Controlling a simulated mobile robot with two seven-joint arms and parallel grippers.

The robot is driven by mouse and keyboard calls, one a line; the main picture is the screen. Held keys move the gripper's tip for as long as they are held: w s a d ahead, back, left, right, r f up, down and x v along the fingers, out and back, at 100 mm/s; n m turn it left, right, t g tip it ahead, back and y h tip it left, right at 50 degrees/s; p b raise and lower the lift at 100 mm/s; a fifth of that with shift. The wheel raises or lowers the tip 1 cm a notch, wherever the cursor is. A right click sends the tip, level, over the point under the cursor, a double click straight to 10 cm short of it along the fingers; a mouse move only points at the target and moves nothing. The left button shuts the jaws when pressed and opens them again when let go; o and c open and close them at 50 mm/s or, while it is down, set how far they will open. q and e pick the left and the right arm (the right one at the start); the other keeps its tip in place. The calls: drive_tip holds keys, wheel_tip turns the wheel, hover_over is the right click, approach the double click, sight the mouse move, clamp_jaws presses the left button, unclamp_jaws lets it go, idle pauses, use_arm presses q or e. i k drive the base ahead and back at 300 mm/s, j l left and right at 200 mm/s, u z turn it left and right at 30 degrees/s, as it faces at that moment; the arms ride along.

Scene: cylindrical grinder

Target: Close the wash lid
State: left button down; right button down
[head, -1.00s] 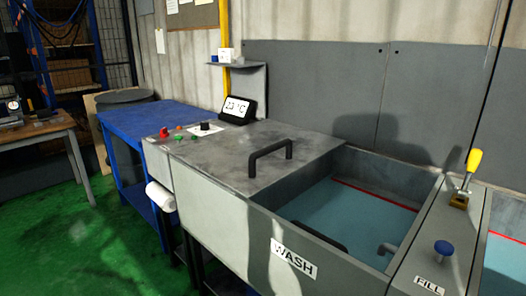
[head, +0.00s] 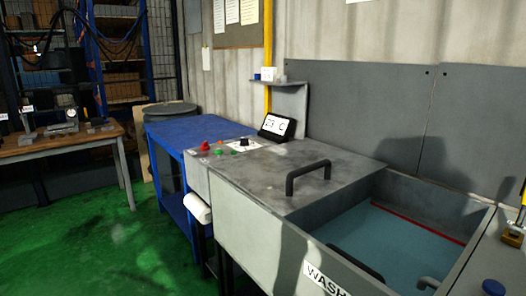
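The wash lid (head: 335,189) is a flat grey metal panel with a black bar handle (head: 308,176). It lies over the left part of the wash tank (head: 258,236), whose front wall carries a white WASH label (head: 326,279). The right part of the tank is uncovered and shows blue liquid (head: 390,246) with a red line along its far edge. A second dark handle-like bar (head: 356,263) shows by the front wall of the opening. Neither of my grippers is in view.
A control strip with a red button (head: 205,145) and a small display (head: 277,127) sits left of the lid. A blue table (head: 196,129) stands beyond it. A white roll (head: 197,208) hangs on the front. A wooden bench (head: 62,142) is far left. Green floor is clear at left.

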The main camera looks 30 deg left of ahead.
sight(290, 176)
drive_tip(key=j+z, duration=0.25)
drive_tip(key=z, duration=0.2)
drive_tip(key=j+z, duration=0.25)
drive_tip(key=z, duration=0.2)
drive_tip(key=k+j+z, duration=0.1)
drive_tip(key=j+z, duration=0.35)
drive_tip(key=j, duration=0.3)
drive_tip(key=k+j+z, duration=0.15)
drive_tip(key=j, duration=0.25)
drive_tip(key=j+z, duration=0.1)
drive_tip(key=j, duration=0.3)
drive_tip(key=k+j, duration=0.15)
drive_tip(key=j, duration=0.2)
drive_tip(key=k+j, duration=0.15)
drive_tip(key=j, duration=0.25)
drive_tip(key=k+j+z, duration=0.1)
drive_tip(key=j, duration=0.25)
drive_tip(key=k+j, duration=0.2)
drive_tip(key=j, duration=0.15)
